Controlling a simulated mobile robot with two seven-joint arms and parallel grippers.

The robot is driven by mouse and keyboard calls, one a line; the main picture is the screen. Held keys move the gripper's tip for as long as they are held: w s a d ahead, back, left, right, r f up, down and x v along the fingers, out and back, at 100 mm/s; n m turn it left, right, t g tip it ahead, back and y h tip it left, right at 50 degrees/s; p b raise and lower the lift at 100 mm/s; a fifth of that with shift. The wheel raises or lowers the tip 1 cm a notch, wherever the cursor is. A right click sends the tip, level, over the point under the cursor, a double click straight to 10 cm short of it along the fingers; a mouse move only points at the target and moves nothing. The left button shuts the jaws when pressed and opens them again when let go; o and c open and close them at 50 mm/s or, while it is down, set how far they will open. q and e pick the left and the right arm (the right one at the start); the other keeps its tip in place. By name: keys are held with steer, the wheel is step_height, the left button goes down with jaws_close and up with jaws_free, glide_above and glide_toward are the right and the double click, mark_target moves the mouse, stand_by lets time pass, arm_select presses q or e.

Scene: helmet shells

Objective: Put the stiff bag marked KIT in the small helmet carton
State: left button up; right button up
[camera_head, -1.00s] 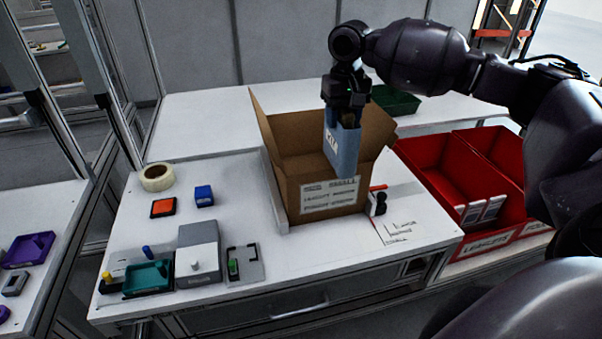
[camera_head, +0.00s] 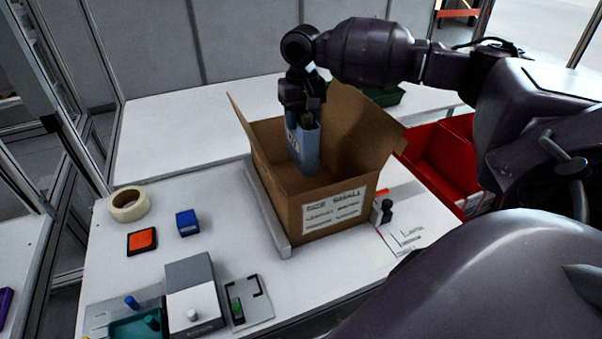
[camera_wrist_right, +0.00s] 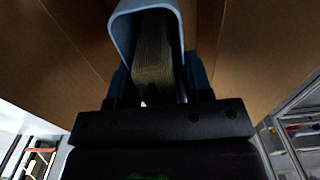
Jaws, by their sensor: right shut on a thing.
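The stiff blue bag marked KIT (camera_head: 303,148) hangs upright from my right gripper (camera_head: 303,112), inside the open top of the small helmet carton (camera_head: 333,213). The bag's lower end is below the carton's rim; I cannot tell whether it touches the floor. The carton is brown, with its flaps spread and a label reading SMALL on its front. In the right wrist view the bag's blue rim (camera_wrist_right: 119,30) shows at the shut jaws (camera_wrist_right: 155,95), with brown carton walls around. My left gripper is not in view.
Left of the carton are a tape roll (camera_head: 128,205), an orange pad (camera_head: 142,241), a blue block (camera_head: 187,222) and a grey-white box (camera_head: 192,295). Red bins (camera_head: 440,165) stand right of it, a green tray (camera_head: 384,96) behind. The back table is mostly clear.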

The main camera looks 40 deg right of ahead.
mark_target(301, 169)
step_height(301, 169, down, 10)
steer(key=shift+w+r+b, duration=0.1)
steer(key=shift+r+b, duration=0.1)
steer(key=shift+b, duration=0.25)
steer(key=shift+f, duration=0.75)
arm_select(q)
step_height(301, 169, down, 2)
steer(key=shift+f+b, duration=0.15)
steer(key=shift+b, duration=0.2)
arm_select(e)
step_height(301, 169, down, 5)
steer(key=shift+r, duration=0.2)
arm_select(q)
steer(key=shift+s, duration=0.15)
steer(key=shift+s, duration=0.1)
arm_select(e)
steer(key=o, duration=1.2)
steer(key=shift+f, duration=0.1)
